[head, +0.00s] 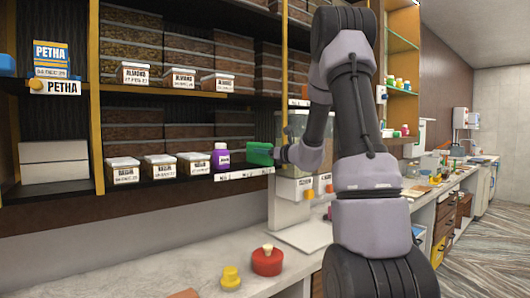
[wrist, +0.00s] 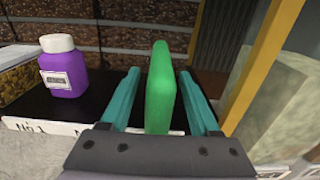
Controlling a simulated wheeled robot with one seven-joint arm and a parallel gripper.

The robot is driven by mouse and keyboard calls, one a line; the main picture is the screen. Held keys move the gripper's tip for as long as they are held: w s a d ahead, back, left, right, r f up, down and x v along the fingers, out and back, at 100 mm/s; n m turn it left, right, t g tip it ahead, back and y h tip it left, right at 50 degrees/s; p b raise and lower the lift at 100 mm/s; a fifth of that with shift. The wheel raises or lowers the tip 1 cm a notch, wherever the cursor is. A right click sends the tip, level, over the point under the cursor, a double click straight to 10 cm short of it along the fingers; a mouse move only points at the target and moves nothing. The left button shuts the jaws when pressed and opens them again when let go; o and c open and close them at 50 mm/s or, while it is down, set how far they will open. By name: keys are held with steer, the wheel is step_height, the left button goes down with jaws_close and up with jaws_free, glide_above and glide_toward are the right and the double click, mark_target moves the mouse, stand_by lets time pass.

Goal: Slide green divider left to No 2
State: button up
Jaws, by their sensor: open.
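The green divider (head: 259,154) stands upright on the lower shelf, near its right end, right of the purple bottle. In the wrist view the green divider (wrist: 160,88) is between the two teal fingers of my gripper (wrist: 162,95), with a gap visible on each side. My gripper is open around it. In the head view my arm hides most of the gripper. A label strip (head: 240,173) runs along the shelf's front edge; in the wrist view a mark resembling "No 1" shows at the left of the strip (wrist: 35,127). I cannot make out a No 2 mark.
A purple bottle (head: 221,157) stands left of the divider, apart from it; it also shows in the wrist view (wrist: 63,68). Several labelled boxes (head: 158,167) stand further left. A yellow post (wrist: 255,70) rises close on the right. Bare shelf lies between bottle and divider.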

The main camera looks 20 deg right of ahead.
jaws_close()
stand_by(1.4)
